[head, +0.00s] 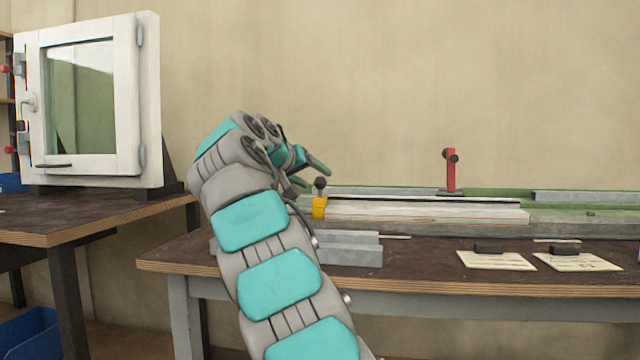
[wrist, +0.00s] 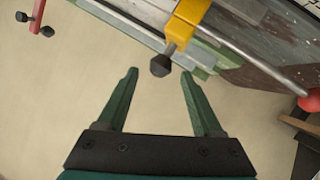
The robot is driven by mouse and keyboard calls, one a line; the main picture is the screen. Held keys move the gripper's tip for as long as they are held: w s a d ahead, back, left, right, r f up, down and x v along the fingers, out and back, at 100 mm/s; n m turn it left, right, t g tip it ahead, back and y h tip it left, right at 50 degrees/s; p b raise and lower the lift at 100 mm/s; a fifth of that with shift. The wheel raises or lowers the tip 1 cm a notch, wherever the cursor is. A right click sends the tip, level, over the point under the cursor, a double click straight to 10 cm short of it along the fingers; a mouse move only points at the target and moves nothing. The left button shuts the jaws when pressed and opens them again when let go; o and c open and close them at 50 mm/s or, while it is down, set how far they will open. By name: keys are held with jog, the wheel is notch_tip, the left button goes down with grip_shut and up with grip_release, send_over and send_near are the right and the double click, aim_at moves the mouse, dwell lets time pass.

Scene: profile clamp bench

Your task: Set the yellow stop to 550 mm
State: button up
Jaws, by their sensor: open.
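The yellow stop (head: 319,208) sits at the left end of the pale metal profile on the bench, with a black knob (head: 320,184) on top. In the wrist view the yellow stop (wrist: 187,20) is at the top, and its black knob (wrist: 161,66) shows between my fingertips. My gripper (wrist: 159,74) is open with nothing held; I see no finger touching the knob, and cannot tell the depth between them. In the head view my arm hides part of the bench's left end. I cannot read a scale or the stop's setting.
A red upright clamp (head: 451,172) stands farther right on the rail; it also shows in the wrist view (wrist: 38,14). Grey blocks (head: 350,254) lie in front of the rail. Two paper cards (head: 496,261) with dark blocks lie at right. A white cabinet (head: 90,100) stands at left.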

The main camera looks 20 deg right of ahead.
aim_at(317, 179)
jog(key=shift+x, duration=1.95)
jog(key=shift+c, duration=0.3)
grip_shut()
